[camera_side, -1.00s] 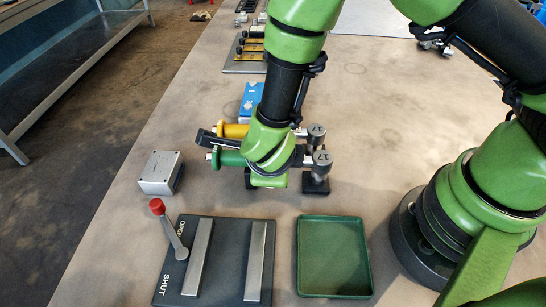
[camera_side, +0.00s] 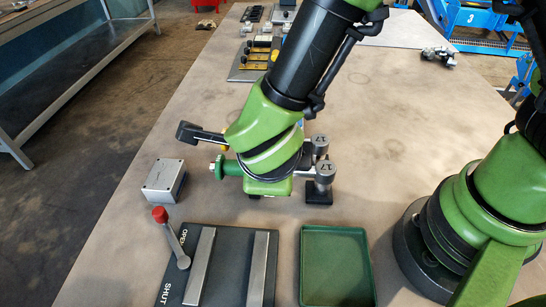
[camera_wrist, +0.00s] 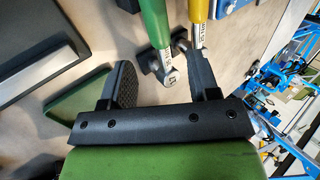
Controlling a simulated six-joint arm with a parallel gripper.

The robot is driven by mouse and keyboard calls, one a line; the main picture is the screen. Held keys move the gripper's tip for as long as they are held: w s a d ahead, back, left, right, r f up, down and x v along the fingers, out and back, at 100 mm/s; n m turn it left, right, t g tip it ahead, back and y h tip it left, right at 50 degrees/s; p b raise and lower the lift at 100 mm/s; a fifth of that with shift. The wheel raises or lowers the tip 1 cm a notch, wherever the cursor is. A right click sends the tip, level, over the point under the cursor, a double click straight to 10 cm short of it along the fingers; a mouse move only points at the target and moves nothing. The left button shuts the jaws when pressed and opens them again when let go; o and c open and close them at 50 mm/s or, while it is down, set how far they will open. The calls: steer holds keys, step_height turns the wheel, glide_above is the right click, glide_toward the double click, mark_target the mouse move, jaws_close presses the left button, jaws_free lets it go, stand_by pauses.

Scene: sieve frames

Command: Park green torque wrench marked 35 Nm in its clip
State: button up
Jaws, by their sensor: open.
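The green torque wrench (camera_side: 230,168) lies level above the table in the side view, its grey head marked 17 (camera_side: 325,172) at the right over a black block (camera_side: 318,194). In the wrist view its green handle (camera_wrist: 155,22) and silver shaft lie ahead of my open gripper (camera_wrist: 160,62), between the lines of the two black fingers. The shaft print is too small to read. A yellow-handled wrench (camera_wrist: 198,10) runs beside it, its shaft close to the right finger. My wrist hides the fingers and mid-wrench in the side view. I cannot make out its clip.
A grey box (camera_side: 165,180) stands left of the wrenches. A dark plate with metal bars (camera_side: 228,262) and a red-knobbed lever (camera_side: 171,240) is in front, beside an empty green tray (camera_side: 337,232). A rack (camera_side: 247,70) stands far back. The table's right middle is clear.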

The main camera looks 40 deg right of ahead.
steer(key=s+d+r+m+g+y, duration=0.15)
steer(key=d+r+m, duration=0.45)
steer(key=m, duration=0.6)
steer(key=s+d+r+m+g+y, duration=0.15)
steer(key=d+r+m, duration=0.25)
steer(key=r+m, duration=0.6)
steer(key=s+d+r+m+t+y, duration=0.1)
steer(key=s+m, duration=0.3)
steer(key=m, duration=0.9)
steer(key=s+d+r+m+t+y, duration=0.2)
steer(key=s+r+m+t+y, duration=0.1)
steer(key=m, duration=1.1)
steer(key=shift+s+d+r+t, duration=0.2)
steer(key=shift+s+d+t, duration=0.05)
steer(key=shift+s+t, duration=0.3)
